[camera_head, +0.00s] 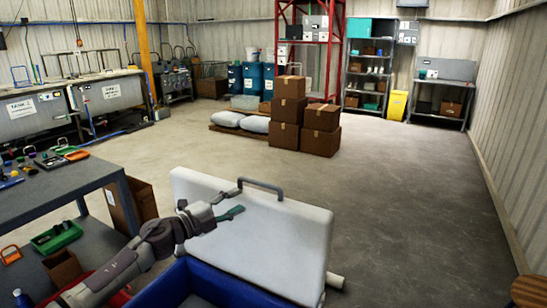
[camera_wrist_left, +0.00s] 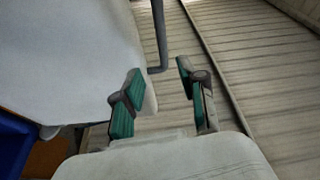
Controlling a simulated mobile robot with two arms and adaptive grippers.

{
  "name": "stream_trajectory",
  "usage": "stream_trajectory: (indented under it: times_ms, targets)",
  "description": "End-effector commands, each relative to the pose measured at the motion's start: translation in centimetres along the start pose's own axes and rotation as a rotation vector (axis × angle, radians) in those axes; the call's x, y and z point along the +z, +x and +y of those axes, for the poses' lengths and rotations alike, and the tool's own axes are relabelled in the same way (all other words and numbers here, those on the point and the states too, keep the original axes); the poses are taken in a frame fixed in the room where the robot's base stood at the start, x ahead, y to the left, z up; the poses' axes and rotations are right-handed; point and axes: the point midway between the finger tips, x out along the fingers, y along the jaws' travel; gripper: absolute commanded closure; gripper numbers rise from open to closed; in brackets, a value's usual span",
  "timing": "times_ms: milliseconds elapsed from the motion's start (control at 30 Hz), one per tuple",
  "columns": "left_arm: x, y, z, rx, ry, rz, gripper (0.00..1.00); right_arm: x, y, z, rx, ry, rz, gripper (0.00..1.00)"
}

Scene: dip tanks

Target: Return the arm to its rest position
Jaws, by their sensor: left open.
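My left arm comes in from the lower left in the head view. Its gripper (camera_head: 232,213) has teal finger pads and appears in front of a large white panel (camera_head: 275,245), just below and left of the panel's grey handle (camera_head: 262,186). In the left wrist view the gripper (camera_wrist_left: 160,85) is open, with nothing between its fingers. The white panel (camera_wrist_left: 60,50) fills the left there, and a grey bar (camera_wrist_left: 160,35), likely the handle, shows beyond the fingertips. My right gripper is not in view.
A blue bin (camera_head: 160,292) stands at the panel's foot. A workbench (camera_head: 75,188) with tools and trays is at left. Stacked cardboard boxes (camera_head: 290,110) stand mid-room beside white sacks (camera_head: 228,119). Tanks (camera_head: 32,116) line the left wall.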

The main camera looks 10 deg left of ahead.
Motion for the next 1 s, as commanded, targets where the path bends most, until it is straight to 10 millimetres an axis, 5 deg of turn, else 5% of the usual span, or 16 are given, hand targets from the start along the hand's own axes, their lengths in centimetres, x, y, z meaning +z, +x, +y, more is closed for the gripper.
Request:
stream_trajectory:
  times_ms: [167,367,700,1000]
  targets:
    - [-4.0,-0.5,4.3,-0.119,-0.259,-0.153,0.59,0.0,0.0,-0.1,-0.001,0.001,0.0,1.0]
    - [-6.1,-4.6,9.6,-0.159,-0.576,-0.417,0.59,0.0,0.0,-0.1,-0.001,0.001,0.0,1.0]
    - [-11.2,-18.1,20.9,0.029,-1.084,-0.941,0.59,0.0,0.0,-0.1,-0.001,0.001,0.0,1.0]
    - [-18.3,-29.5,26.2,0.29,-1.346,-1.261,0.59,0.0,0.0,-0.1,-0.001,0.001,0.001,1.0]
